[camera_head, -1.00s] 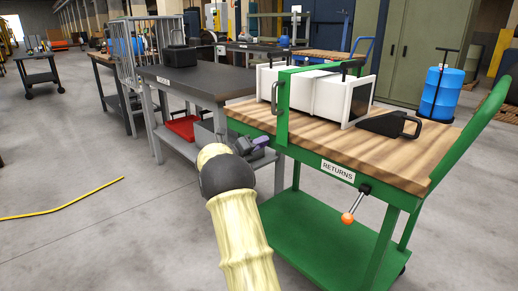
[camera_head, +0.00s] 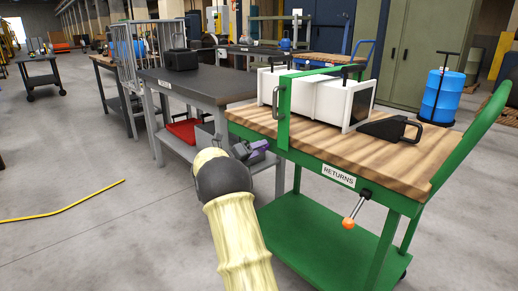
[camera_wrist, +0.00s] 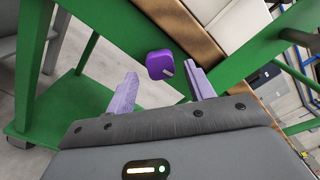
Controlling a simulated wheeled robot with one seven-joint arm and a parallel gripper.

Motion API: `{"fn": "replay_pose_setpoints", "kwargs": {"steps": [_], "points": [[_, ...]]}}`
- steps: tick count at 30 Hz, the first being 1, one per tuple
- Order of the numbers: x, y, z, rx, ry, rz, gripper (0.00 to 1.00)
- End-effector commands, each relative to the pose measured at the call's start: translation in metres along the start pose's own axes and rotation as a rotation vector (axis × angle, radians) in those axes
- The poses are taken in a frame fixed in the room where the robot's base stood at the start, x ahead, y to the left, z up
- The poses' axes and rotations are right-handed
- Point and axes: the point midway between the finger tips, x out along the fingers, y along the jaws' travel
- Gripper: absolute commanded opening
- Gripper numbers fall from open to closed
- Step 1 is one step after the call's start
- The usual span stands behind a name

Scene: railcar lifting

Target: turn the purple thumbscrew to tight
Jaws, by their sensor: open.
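The purple thumbscrew (camera_wrist: 160,64) shows in the wrist view as a rounded purple knob with a pale mark on its face. It sits beside the green frame of the cart, below the wooden top's edge. My gripper (camera_wrist: 160,76) is open, with one pale purple finger on each side of the knob in the picture. I see no clear contact, and cannot tell how deep the knob lies between them. In the head view my gripper (camera_head: 256,148) is at the left end of the green cart (camera_head: 300,152). The thumbscrew cannot be told apart from the fingers there.
An orange-tipped lever (camera_head: 348,222) juts from the cart's front. A grey workbench (camera_head: 205,88) stands close on the left.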

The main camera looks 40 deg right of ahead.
Motion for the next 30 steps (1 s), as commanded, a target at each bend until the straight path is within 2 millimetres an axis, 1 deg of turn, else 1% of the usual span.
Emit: {"fn": "replay_pose_setpoints", "kwargs": {"steps": [1, 4, 18, 21, 25, 30], "points": [[-0.010, -0.002, 0.003, 0.000, -0.003, 0.002, 0.53], [-0.029, -0.003, 0.003, -0.001, -0.003, 0.003, 0.53], [-0.123, -0.002, 0.003, -0.001, -0.004, 0.004, 0.53], [-0.140, -0.001, 0.002, -0.001, -0.003, 0.004, 0.53], [-0.154, 0.000, 0.001, 0.000, -0.002, 0.002, 0.53], [-0.159, 0.001, 0.000, 0.000, 0.000, 0.002, 0.53]]}}
